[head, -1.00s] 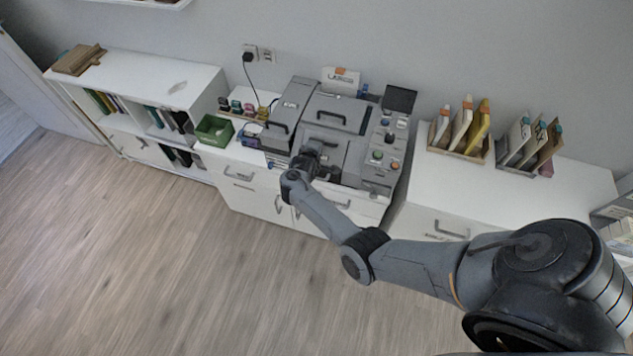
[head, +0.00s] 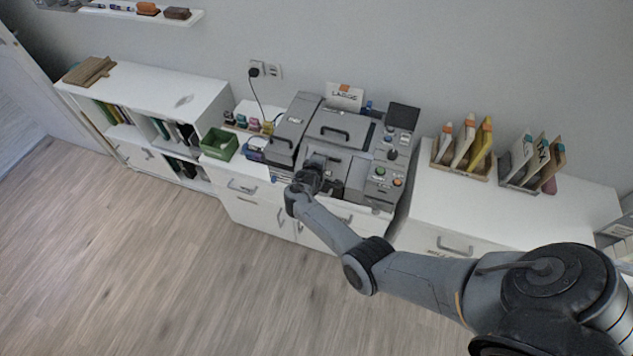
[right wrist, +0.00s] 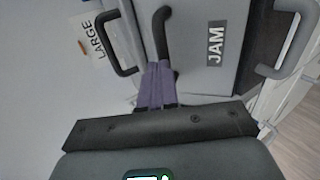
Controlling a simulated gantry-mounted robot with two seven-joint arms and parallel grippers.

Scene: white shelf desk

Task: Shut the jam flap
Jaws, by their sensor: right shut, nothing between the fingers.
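The grey machine (head: 292,123) stands on a white cabinet against the wall. Its jam flap (right wrist: 195,70), a grey panel with a "JAM" label and a dark bar handle (right wrist: 161,30), shows in the right wrist view. In the head view the flap sits at the machine's front middle, partly hidden by my right gripper (head: 313,170). The right gripper's purple fingers (right wrist: 156,85) are shut and empty, over the lower part of the handle. I cannot tell whether they touch it, or how far the flap stands open. My left gripper is not in view.
Another dark handle (right wrist: 115,43) sits beside the flap. A button panel (head: 385,175) is on the machine's right. A green box (head: 219,144) and small coloured items stand left. File holders (head: 462,160) stand on the right cabinet, whose front top is clear.

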